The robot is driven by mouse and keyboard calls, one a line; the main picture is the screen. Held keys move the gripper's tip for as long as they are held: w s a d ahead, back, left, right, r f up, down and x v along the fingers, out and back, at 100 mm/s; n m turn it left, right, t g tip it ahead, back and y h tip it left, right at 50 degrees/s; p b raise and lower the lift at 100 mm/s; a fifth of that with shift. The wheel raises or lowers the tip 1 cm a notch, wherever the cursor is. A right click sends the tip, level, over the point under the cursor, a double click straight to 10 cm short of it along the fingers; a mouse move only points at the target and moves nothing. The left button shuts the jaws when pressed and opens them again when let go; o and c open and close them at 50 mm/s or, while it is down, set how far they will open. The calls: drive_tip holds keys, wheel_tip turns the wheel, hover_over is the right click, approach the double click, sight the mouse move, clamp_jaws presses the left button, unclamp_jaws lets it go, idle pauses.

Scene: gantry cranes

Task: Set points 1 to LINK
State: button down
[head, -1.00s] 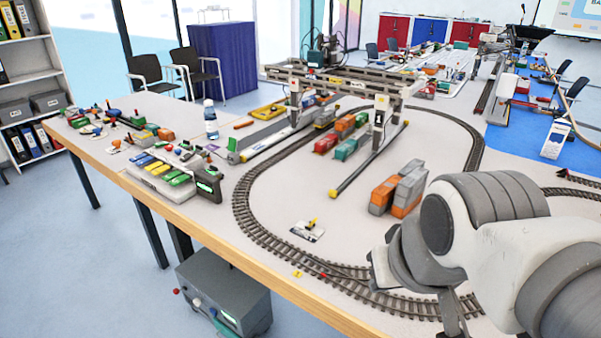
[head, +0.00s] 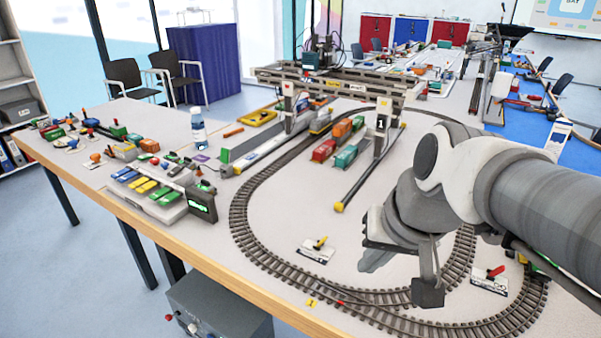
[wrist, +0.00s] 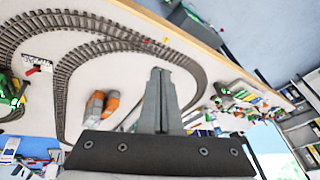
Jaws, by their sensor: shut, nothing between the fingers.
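A points lever with a yellow handle (head: 320,243) stands on a small white plate (head: 314,252) inside the track loop, near its front left curve. A second lever with a red handle (head: 495,271) is on another white plate (head: 489,283) at the right; a red-handled plate also shows in the wrist view (wrist: 38,67). The plate lettering is too small to read. My gripper (head: 374,262) is above the track board, right of the yellow lever and apart from it. In the wrist view its fingers (wrist: 158,72) are shut and empty. The yellow lever is not clearly visible there.
A yellow tag (head: 311,303) lies by the front track. A gantry crane (head: 335,82) spans the board behind. A push-button panel (head: 150,187) stands at the left. The board around the yellow lever is clear.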

drive_tip(key=w+d+f+m+g+y+b, duration=0.2)
drive_tip(key=w+f+m+y+b, duration=0.3)
drive_tip(key=w+f+m, duration=0.75)
drive_tip(key=w+d+f+m+t+y+b, duration=0.1)
drive_tip(key=w+d+f+m+t, duration=0.1)
drive_tip(key=w+d+f+m, duration=0.1)
drive_tip(key=w+d+f+m+t+y+b, duration=0.1)
drive_tip(key=w+d+f+m+t+y, duration=0.1)
drive_tip(key=f, duration=0.4)
drive_tip(key=w+d+f+m+t+y, duration=0.2)
drive_tip(key=w+d+f+m, duration=0.2)
drive_tip(key=w+d+m, duration=0.1)
drive_tip(key=shift+w+d+f+m+b, duration=0.1)
drive_tip(key=shift+d+f+m+b, duration=0.3)
drive_tip(key=shift+d, duration=0.2)
drive_tip(key=shift+a, duration=0.1)
